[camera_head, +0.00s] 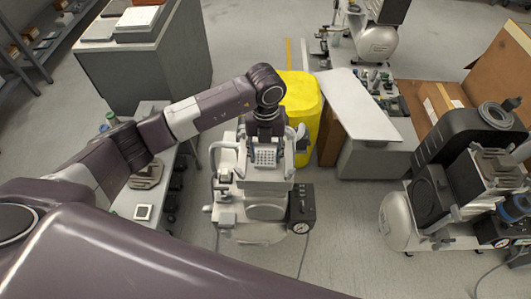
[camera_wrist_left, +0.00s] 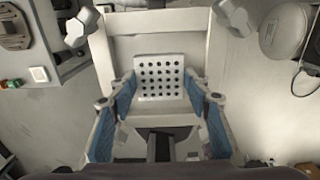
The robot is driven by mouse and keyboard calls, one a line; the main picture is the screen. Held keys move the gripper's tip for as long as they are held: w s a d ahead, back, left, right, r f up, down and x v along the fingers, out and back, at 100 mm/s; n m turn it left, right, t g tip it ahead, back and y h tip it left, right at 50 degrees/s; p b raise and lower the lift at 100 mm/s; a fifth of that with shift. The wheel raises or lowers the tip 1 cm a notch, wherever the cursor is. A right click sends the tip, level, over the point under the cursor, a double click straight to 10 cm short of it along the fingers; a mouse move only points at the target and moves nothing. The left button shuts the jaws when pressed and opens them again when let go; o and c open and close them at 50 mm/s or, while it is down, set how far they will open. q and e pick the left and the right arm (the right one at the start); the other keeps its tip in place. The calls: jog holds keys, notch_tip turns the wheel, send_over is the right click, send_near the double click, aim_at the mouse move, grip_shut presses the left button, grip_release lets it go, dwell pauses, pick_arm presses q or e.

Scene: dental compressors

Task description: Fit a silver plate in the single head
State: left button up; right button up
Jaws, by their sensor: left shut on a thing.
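The silver plate (camera_head: 265,157), a light square piece with rows of round holes, shows at the upper part of the white compressor in the head view. It also shows in the left wrist view (camera_wrist_left: 160,78). My left gripper (camera_head: 265,138) reaches down over the compressor; in the wrist view its blue-padded fingers (camera_wrist_left: 163,95) are shut on the plate's two sides. The single head (camera_head: 265,188) is on the compressor directly beneath. The fingers and plate hide its top, so I cannot tell whether the plate touches it. My right gripper is not in view.
A yellow bin (camera_head: 301,105) stands close behind the compressor, with a grey-white table (camera_head: 365,105) to its right. A bench with small parts (camera_head: 143,211) is at the left. A second compressor (camera_head: 397,220) stands at the right. Open floor lies between the two compressors.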

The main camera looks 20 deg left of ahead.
pick_arm(q)
jog(key=o, duration=1.8)
jog(key=shift+r, duration=0.15)
jog(key=shift+r+p, duration=2.5)
jog(key=shift+r, duration=0.9)
